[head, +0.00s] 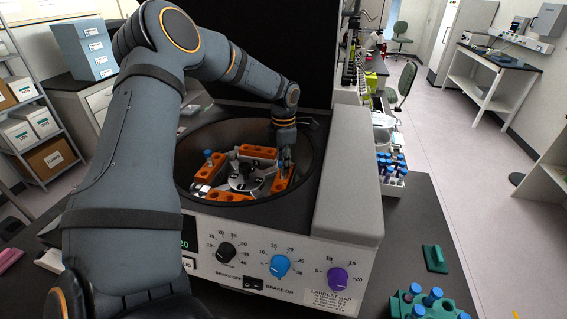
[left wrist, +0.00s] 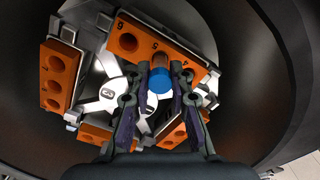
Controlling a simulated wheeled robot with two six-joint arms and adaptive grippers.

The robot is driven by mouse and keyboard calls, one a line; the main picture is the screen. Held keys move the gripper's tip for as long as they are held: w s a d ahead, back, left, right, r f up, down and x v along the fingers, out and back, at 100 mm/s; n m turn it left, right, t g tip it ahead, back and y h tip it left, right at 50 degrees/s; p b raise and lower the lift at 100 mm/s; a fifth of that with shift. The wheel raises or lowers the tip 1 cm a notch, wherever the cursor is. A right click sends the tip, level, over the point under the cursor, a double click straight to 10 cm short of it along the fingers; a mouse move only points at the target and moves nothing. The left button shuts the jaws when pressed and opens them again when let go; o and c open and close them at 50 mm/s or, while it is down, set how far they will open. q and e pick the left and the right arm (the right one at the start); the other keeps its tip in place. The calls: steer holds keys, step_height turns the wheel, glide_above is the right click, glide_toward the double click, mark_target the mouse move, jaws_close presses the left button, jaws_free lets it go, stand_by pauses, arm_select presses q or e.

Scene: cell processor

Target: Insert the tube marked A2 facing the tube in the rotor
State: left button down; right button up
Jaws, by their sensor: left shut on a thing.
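My left gripper (head: 286,160) reaches down into the open centrifuge bowl, at the right side of the rotor (head: 246,180). In the left wrist view the gripper (left wrist: 160,82) is shut on a blue-capped tube (left wrist: 159,79). The tube's lower end points at an orange holder (left wrist: 185,62) with round holes; I cannot tell how far it is inside a hole. Its marking is not readable. My right gripper is out of view.
The dark bowl wall (head: 308,150) surrounds the rotor closely. The centrifuge's front panel (head: 270,262) carries knobs. A white rack (head: 393,188) of blue-capped tubes stands to the right. A green rack (head: 440,308) with blue-capped tubes is at the front right, near a small green block (head: 434,259).

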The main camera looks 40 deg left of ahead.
arm_select(q)
steer(key=shift+f, duration=0.2)
steer(key=shift+r, duration=0.1)
steer(key=c, duration=1.1)
jaws_free()
step_height(320, 180, up, 12)
